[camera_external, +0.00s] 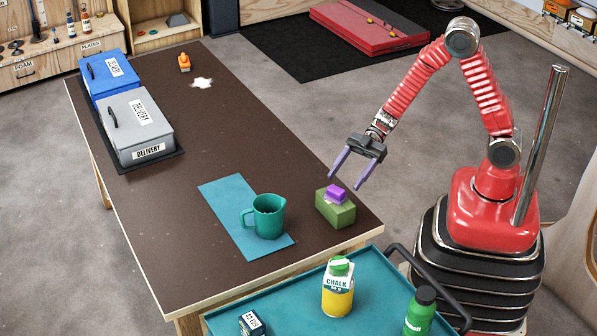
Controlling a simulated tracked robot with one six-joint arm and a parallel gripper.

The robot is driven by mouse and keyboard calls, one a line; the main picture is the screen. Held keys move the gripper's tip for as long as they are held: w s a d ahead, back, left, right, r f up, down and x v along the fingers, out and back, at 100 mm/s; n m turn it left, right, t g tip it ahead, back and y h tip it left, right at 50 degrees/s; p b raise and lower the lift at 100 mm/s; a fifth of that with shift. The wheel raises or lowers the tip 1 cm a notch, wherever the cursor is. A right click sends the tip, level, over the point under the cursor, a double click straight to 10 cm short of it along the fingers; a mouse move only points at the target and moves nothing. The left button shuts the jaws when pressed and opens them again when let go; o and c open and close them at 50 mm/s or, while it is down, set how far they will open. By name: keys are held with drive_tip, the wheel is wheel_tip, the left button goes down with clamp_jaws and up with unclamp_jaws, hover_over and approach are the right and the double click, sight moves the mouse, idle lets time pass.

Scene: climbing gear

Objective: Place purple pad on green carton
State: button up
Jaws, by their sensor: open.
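The purple pad (337,193) is a small purple block. It rests on top of the green carton (336,212), a low green box near the right front corner of the table. My gripper (345,184) is open, with its two purple-grey fingers pointing down and to the left. The fingertips are close to the pad in the picture and appear above it, with nothing between them. The exact gap between fingers and pad cannot be told from this view.
A teal jug (268,217) stands on a blue mat (225,196) left of the carton. A grey delivery box (139,128) and a blue box (108,75) stand at the far left. A teal cart (295,300) with bottles is in front. The table's middle (190,150) is clear.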

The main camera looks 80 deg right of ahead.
drive_tip(key=v, duration=0.6)
idle(0.7)
drive_tip(key=w+d+r+m+t+h, duration=0.3)
drive_tip(key=w+d+r+t+h, duration=0.3)
drive_tip(key=w+d+r, duration=0.1)
drive_tip(key=s+d+r+m+h, duration=0.3)
drive_tip(key=d+r+m+h, duration=0.3)
drive_tip(key=d, duration=0.3)
drive_tip(key=s+d+r+m+g+h, duration=0.1)
drive_tip(key=s+d+r+m+h, duration=0.15)
drive_tip(key=s, duration=0.65)
drive_tip(key=s+a+f+m+g+y, duration=0.1)
drive_tip(key=s+a+g, duration=0.1)
drive_tip(key=s, duration=0.5)
drive_tip(key=s+a+m+g+y, duration=0.1)
drive_tip(key=s+a, duration=0.3)
drive_tip(key=s, duration=0.4)
drive_tip(key=shift+a+f+g, duration=0.2)
drive_tip(key=shift+f+g, duration=0.2)
drive_tip(key=shift+g, duration=0.3)
